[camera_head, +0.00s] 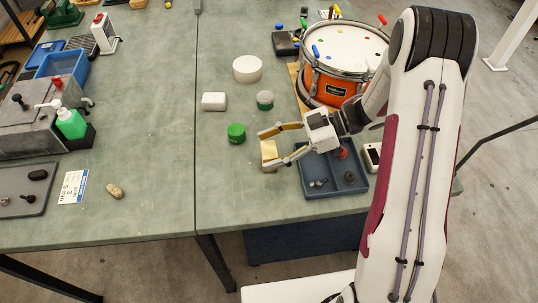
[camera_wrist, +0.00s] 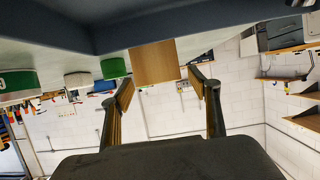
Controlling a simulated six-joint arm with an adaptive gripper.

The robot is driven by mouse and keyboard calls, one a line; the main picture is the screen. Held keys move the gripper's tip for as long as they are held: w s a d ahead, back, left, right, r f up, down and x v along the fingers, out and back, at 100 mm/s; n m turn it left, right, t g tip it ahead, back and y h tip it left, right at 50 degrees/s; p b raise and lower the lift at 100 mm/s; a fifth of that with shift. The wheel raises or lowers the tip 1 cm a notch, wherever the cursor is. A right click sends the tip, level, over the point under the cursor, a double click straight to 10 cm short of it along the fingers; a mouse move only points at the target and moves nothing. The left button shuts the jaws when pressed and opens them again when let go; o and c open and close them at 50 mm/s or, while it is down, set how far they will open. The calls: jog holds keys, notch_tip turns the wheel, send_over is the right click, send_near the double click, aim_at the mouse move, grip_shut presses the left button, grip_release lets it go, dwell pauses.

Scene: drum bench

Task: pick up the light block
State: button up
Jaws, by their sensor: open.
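The light block (camera_head: 269,151), a pale wooden block, stands on the green bench near its front edge, left of the blue tray. My gripper (camera_head: 266,149) is open, with one finger on the far side of the block and one on the near side. In the wrist view, which looks upside down, the block (camera_wrist: 154,62) shows ahead of the spread fingers (camera_wrist: 160,83), roughly between their tips. I cannot tell whether either finger touches it.
A green cylinder (camera_head: 236,133) stands just left of the block. A grey-green cylinder (camera_head: 265,99), a white block (camera_head: 214,101) and a white round piece (camera_head: 247,69) lie behind. The blue tray (camera_head: 318,190) is at the right, the orange drum (camera_head: 336,90) behind it.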

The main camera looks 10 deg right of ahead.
aim_at(271, 149)
jog(key=c, duration=1.2)
jog(key=shift+r, duration=0.2)
jog(key=shift+r, duration=4.85)
